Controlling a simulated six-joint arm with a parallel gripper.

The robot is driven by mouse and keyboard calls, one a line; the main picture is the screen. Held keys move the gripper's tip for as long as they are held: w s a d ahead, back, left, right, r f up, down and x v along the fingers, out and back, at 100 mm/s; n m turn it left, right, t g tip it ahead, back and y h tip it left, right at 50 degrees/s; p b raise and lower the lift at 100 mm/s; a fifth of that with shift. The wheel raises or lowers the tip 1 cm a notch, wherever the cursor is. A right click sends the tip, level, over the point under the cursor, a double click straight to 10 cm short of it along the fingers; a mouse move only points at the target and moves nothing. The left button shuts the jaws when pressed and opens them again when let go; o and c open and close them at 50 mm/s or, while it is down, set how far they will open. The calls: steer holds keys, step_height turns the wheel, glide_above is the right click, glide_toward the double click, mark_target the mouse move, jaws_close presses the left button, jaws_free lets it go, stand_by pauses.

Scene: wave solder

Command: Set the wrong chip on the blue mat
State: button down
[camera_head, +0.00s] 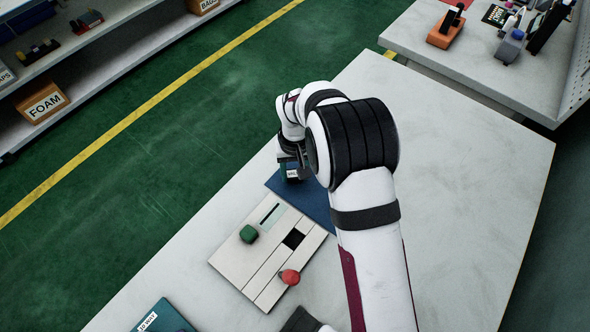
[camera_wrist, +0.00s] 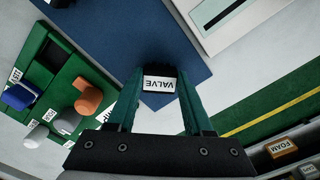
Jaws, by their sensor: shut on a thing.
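A dark chip (camera_wrist: 160,72) with a white VALVE label is between the teal fingers of my gripper (camera_wrist: 160,80), which is shut on it. In the head view my gripper (camera_head: 291,171) is at the far edge of the blue mat (camera_head: 318,207), which my arm partly covers. In the wrist view the chip overlaps a corner of the blue mat (camera_wrist: 105,32); I cannot tell whether it touches the mat. A green board (camera_wrist: 62,98) with blue, orange and pale parts and small labels shows at the left of the wrist view; the head view does not show it.
A pale panel (camera_head: 255,262) with a slot, green knob (camera_head: 249,234) and red button (camera_head: 290,277) lies beside the mat. A teal item (camera_head: 160,318) sits at the lower edge. The table (camera_head: 470,190) right of my arm is clear.

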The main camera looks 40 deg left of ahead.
mark_target(295, 175)
steer(key=shift+f, duration=0.1)
steer(key=shift+c, duration=1.1)
jaws_free()
step_height(295, 175, up, 16)
steer(key=shift+f, duration=0.1)
